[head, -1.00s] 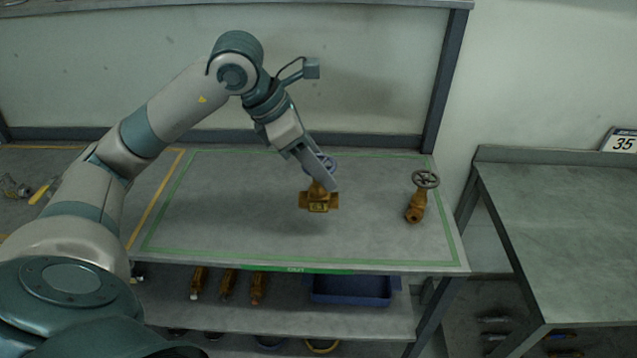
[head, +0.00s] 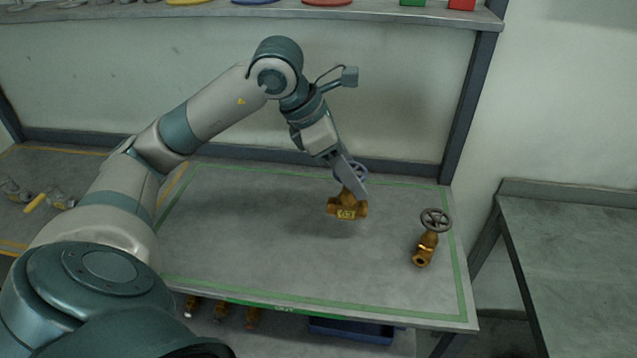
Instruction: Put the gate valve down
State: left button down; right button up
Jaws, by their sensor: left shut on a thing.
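My right gripper is not in view.
A second brass valve (head: 427,246) with a dark handwheel stands at the right of the bench (head: 270,243). Free room lies left and front of the held valve. A shelf (head: 250,16) runs above; a blue bin (head: 350,330) sits below. Another table (head: 575,260) is at right.

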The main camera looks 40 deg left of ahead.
aim_at(347, 210)
pick_arm(q)
jog(key=shift+w+f, duration=0.1)
jog(key=shift+f, duration=0.55)
notch_tip(347, 210, down, 3)
jog(key=shift+r+p, duration=0.1)
jog(key=shift+p, duration=0.4)
jog(key=shift+f, duration=0.75)
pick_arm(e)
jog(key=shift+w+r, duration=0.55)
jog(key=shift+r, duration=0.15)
pick_arm(q)
jog(key=shift+f+p, duration=0.7)
jog(key=shift+f, duration=1.4)
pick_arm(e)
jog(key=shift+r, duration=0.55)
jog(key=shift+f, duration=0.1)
